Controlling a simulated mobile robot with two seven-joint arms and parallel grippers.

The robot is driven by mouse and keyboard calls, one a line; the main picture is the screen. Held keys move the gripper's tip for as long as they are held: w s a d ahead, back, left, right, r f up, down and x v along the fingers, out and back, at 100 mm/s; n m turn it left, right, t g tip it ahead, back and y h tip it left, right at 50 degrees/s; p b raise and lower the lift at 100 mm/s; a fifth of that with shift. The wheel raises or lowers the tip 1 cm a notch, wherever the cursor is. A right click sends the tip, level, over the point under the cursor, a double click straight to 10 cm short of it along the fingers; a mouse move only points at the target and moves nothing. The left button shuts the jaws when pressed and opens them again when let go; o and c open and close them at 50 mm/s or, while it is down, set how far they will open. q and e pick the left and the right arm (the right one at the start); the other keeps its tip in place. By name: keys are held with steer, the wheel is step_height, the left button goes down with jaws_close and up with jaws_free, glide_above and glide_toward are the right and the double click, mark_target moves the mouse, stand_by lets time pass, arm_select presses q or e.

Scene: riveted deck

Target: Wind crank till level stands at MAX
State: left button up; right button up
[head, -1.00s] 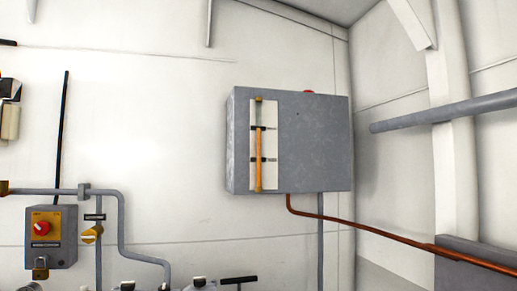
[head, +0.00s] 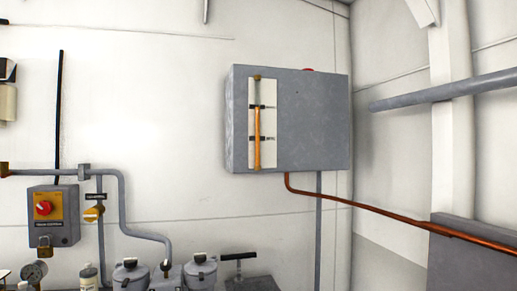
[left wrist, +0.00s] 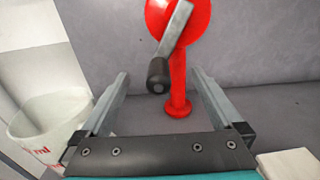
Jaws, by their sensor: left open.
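A grey tank (head: 310,120) hangs on the wall in the head view. Its front has a white gauge plate with a level tube (head: 258,125). Orange fluid fills the tube from the bottom to about the upper mark (head: 263,106); the labels are too small to read. In the left wrist view a crank has a red body (left wrist: 180,60), a grey arm (left wrist: 175,33) and a black knob (left wrist: 158,75). My left gripper (left wrist: 161,74) is open. The knob appears between its fingertips; I cannot tell its depth between them. My right gripper is not in view.
A white container with red markings (left wrist: 45,125) stands left of my left gripper. A pale block (left wrist: 290,163) lies at lower right. In the head view a copper pipe (head: 375,208) runs from the tank, and a control box (head: 53,215) is at left.

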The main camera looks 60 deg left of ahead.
arm_select(q)
steer(key=b+v, duration=0.1)
steer(key=v, duration=0.7)
stand_by(0.7)
